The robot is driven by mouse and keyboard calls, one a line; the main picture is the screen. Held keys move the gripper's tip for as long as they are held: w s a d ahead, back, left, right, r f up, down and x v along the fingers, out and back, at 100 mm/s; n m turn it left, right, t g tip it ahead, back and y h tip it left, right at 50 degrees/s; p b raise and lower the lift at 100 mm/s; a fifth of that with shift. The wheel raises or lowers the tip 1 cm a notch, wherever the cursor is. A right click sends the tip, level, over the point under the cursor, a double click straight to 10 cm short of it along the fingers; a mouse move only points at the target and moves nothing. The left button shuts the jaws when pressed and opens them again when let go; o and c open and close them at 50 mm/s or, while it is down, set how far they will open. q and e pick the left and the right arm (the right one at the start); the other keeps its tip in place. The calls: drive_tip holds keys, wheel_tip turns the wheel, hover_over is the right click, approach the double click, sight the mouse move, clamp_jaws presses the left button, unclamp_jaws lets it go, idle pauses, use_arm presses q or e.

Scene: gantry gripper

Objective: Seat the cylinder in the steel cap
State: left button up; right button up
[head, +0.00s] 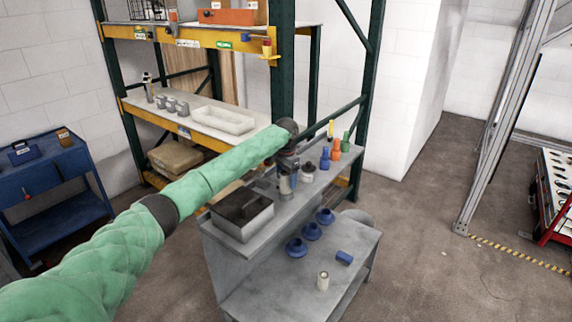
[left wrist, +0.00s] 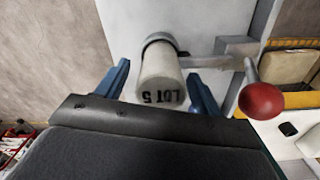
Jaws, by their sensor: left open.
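The pale cylinder (left wrist: 161,78) marked "LOT 5" lies between my left fingers in the left wrist view. Its far end meets a grey steel ring (left wrist: 160,40), which looks like the steel cap; I cannot tell how deep it sits. My left gripper (left wrist: 159,75) is open, with a blue finger on each side of the cylinder and gaps visible. In the head view my left gripper (head: 287,178) is small, at the raised back shelf of the grey bench. The cylinder and cap are hard to make out there. My right gripper is not in view.
A red ball knob (left wrist: 261,101) on a lever stands close to the right of the cylinder. An open grey box (head: 242,216) and blue, orange (head: 336,152) and green bottles flank my gripper.

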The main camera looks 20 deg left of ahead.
use_arm(q)
wheel_tip(320, 180, up, 3)
drive_tip(key=shift+f+b, duration=0.1)
drive_tip(key=shift+b, duration=0.6)
wheel_tip(320, 180, up, 6)
drive_tip(key=shift+f+b, duration=0.15)
drive_tip(key=shift+b, duration=0.95)
drive_tip(key=shift+r, duration=0.75)
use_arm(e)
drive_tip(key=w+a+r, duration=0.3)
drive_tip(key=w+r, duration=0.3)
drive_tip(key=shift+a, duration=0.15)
